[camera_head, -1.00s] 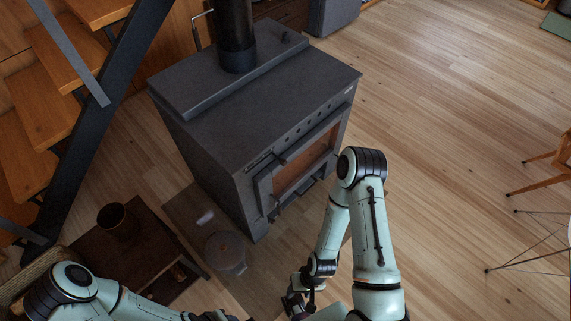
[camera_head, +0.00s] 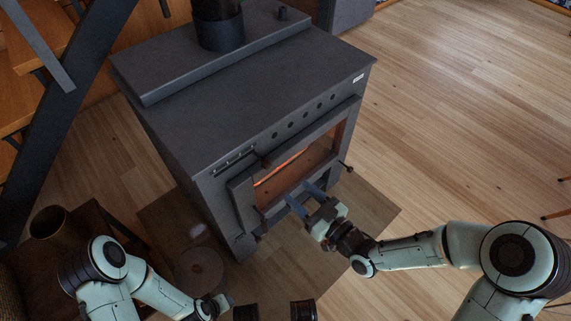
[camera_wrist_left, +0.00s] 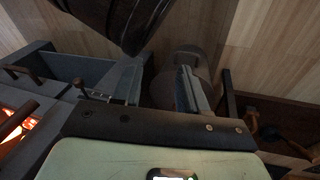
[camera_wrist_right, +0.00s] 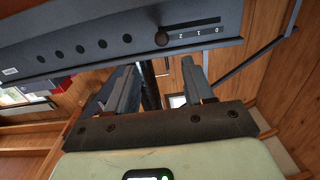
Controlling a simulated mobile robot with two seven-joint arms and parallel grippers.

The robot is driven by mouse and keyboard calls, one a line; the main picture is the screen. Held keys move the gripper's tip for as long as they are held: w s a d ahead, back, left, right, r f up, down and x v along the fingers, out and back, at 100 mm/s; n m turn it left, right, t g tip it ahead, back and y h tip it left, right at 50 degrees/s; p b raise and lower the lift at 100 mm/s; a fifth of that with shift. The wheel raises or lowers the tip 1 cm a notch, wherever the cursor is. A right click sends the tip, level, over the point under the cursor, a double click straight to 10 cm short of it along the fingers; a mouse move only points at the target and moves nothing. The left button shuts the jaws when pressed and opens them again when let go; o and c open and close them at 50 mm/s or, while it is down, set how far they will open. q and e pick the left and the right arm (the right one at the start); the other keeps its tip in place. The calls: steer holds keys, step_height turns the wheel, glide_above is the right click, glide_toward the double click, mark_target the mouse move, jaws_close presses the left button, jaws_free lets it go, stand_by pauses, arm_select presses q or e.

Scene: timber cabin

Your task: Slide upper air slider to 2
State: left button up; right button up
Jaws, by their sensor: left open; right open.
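The upper air slider (camera_head: 266,162) is a dark round knob on a rod at the right end of a slotted scale plate, high on the black stove's front. In the right wrist view the slider knob (camera_wrist_right: 162,39) sits at the slot's left end, beside the numeral 2; the scale (camera_wrist_right: 198,32) appears inverted. My right gripper (camera_head: 303,196) is open and empty in front of the lower stove door, below and right of the slider, apart from it. My left gripper (camera_wrist_left: 158,86) is open and empty, low near the stove's left side.
The black stove (camera_head: 240,95) has a glowing door window (camera_head: 300,170) and a door handle (camera_head: 346,168) at right. A round container (camera_head: 199,270) stands on the floor left of it. A small dark table is at the lower left.

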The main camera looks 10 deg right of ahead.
mark_target(269, 166)
steer(key=b+x, duration=0.2)
steer(key=x, duration=1.1)
steer(key=shift+a+r+b, duration=0.15)
steer(key=shift+a+b, duration=0.1)
steer(key=shift+b, duration=0.15)
arm_select(q)
steer(key=s+a+f+g, duration=0.1)
steer(key=s+f+g, duration=0.1)
steer(key=s+f, duration=0.2)
steer(key=shift+s+f, duration=0.4)
steer(key=shift+s, duration=0.6)
arm_select(e)
jaws_close()
